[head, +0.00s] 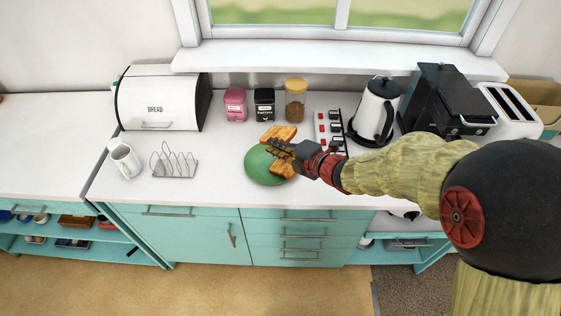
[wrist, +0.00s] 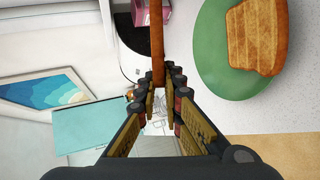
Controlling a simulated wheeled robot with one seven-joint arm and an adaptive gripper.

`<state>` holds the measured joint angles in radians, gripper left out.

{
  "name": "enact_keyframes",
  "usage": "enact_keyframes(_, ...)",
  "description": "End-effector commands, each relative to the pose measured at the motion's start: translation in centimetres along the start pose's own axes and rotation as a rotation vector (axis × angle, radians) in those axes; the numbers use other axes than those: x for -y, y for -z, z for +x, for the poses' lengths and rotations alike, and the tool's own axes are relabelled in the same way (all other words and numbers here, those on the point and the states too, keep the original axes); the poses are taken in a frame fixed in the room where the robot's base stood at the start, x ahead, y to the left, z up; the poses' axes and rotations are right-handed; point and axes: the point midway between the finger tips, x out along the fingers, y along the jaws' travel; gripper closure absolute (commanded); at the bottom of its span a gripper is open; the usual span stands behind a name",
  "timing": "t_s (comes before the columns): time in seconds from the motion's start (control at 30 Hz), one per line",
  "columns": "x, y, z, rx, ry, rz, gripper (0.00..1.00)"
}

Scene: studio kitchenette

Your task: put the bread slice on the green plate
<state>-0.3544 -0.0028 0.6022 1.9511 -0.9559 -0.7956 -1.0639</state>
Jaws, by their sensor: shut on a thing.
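A toasted bread slice (head: 278,132) is gripped near one edge by my gripper (head: 277,148). In the wrist view this held slice (wrist: 157,38) shows edge-on, as a thin brown strip between the two fingertips (wrist: 157,82). The green plate (head: 256,172) is on the counter below my gripper; it also shows at the right of the wrist view (wrist: 211,48). Another bread slice (head: 282,168) lies on the plate, and it shows in the wrist view (wrist: 257,38). The held slice appears apart from the plate. My gripper partly hides both slices in the head view.
A toast rack (head: 174,163), a white mug (head: 125,160) and a bread bin (head: 160,98) stand left. Pink (head: 235,104) and black (head: 264,104) canisters and a jar (head: 295,100) stand behind the plate. A kettle (head: 376,112) and toaster (head: 510,110) stand right.

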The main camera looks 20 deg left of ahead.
Motion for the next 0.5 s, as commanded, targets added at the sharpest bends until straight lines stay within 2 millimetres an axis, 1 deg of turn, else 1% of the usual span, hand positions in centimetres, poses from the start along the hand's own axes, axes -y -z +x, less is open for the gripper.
enact_keyframes(0.03, 0.9, 0.0, 0.3, 0.0, 0.001, 0.001, 1.0)
enact_keyframes(0.4, 5.6, 0.0, 2.0, 0.0, 0.002, 0.002, 1.0)
enact_keyframes(0.5, 6.5, 0.0, 2.4, 0.001, 0.0, 0.001, 1.0)
